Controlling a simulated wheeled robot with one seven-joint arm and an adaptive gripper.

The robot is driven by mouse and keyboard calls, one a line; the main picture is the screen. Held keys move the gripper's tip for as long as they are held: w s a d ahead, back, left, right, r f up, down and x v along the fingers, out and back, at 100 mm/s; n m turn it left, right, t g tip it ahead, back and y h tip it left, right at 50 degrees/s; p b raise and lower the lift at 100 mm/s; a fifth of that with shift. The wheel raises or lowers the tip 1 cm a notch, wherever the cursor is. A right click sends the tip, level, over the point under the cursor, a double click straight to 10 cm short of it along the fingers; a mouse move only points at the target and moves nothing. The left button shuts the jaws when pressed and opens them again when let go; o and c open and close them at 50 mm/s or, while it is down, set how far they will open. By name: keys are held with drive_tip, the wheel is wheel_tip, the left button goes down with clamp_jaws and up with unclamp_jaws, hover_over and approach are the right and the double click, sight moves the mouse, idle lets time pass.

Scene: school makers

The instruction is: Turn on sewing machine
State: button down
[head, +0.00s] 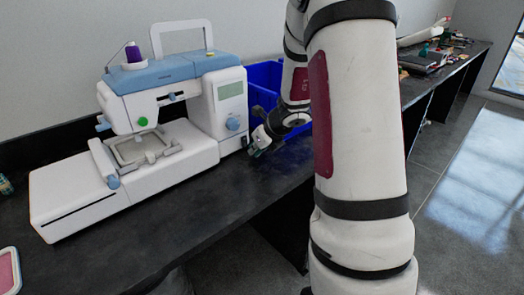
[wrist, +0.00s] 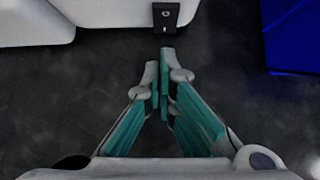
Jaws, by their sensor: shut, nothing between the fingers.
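The white and blue sewing machine (head: 200,100) stands upright on the black worktop, with a purple thread spool, a green round button and a blue dial. A small black switch plate (wrist: 165,17) is on the side of its white base, at the top of the wrist view; it also shows as a dark patch in the head view (head: 244,142). My gripper (wrist: 160,62) is shut and empty. Its teal-padded fingers point at the switch plate, with a narrow gap of worktop seemingly between them. In the head view my gripper (head: 255,150) is low beside the machine's right end.
A blue bin (head: 265,76) stands behind and right of the machine, close to my arm; its corner shows in the wrist view (wrist: 295,35). The black worktop (head: 185,245) is clear in front. Tools and clutter (head: 440,50) lie farther along the bench at right.

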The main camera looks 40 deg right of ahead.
sight(245, 141)
drive_tip(key=shift+w+f, duration=0.1)
drive_tip(key=shift+w, duration=0.7)
drive_tip(key=shift+w+f, duration=0.25)
drive_tip(key=shift+w, duration=0.1)
drive_tip(key=shift+r, duration=0.15)
drive_tip(key=shift+r+p, duration=0.7)
drive_tip(key=shift+r, duration=0.1)
